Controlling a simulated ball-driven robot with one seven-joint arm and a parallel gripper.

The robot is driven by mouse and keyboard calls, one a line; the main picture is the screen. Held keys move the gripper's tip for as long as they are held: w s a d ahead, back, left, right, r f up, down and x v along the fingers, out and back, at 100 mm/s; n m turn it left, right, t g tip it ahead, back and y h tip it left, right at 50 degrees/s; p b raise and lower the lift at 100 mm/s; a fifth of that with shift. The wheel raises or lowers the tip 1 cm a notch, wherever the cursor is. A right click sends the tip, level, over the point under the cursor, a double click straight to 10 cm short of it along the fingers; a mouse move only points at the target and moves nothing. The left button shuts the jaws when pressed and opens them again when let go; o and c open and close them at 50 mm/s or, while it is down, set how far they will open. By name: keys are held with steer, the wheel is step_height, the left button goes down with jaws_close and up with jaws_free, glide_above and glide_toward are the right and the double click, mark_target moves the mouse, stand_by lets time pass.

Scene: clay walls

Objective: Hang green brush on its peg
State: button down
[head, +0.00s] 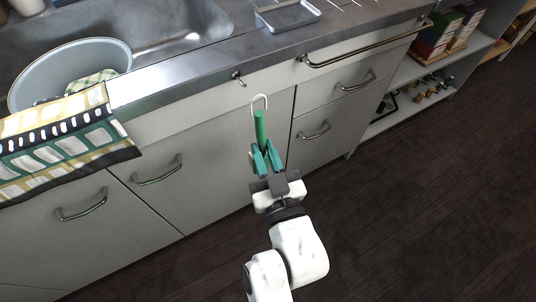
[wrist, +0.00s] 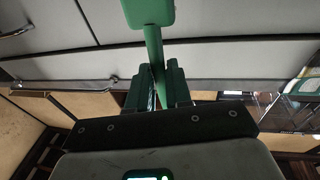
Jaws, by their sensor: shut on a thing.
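The green brush (head: 260,125) is held in my gripper (head: 266,158) in front of the cabinet doors. In the wrist view the green brush (wrist: 152,45) runs up from between the jaws to a wider green block at the top edge. My gripper's teal fingers (wrist: 155,88) are closed on the handle. A small metal peg (head: 238,77) sticks out of the counter front, above and slightly left of the loop in the head view. The loop and peg appear apart. The peg cannot be made out in the wrist view.
A long rail (head: 365,46) runs along the counter front right of the peg. A patterned towel (head: 62,143) hangs at left, by a grey basin (head: 70,70) at the sink. Drawer handles (head: 314,131) jut from the cabinets. The dark floor (head: 430,190) is clear at right.

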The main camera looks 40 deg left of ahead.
steer(key=shift+w+a+f+p, duration=0.1)
steer(key=shift+w+a+p, duration=0.2)
steer(key=shift+a+p, duration=0.35)
steer(key=shift+w+a+p, duration=0.3)
steer(key=shift+w+a, duration=0.05)
steer(key=shift+a, duration=0.55)
steer(key=shift+w+a+f+p, duration=0.1)
steer(key=shift+w+a+p, duration=0.2)
steer(key=shift+a+p, duration=0.35)
steer(key=shift+w+a+f, duration=0.2)
steer(key=shift+a+f, duration=0.1)
steer(key=shift+a, duration=0.15)
steer(key=shift+w+a+f, duration=0.15)
steer(key=shift+a+f, duration=0.1)
steer(key=shift+a, duration=0.15)
steer(key=c, duration=1)
jaws_free()
steer(key=shift+o, duration=0.2)
steer(key=b+v, duration=0.2)
steer(key=v, duration=0.8)
steer(key=shift+s+d, duration=0.2)
steer(key=shift+d, duration=0.15)
steer(key=shift+f, duration=0.1)
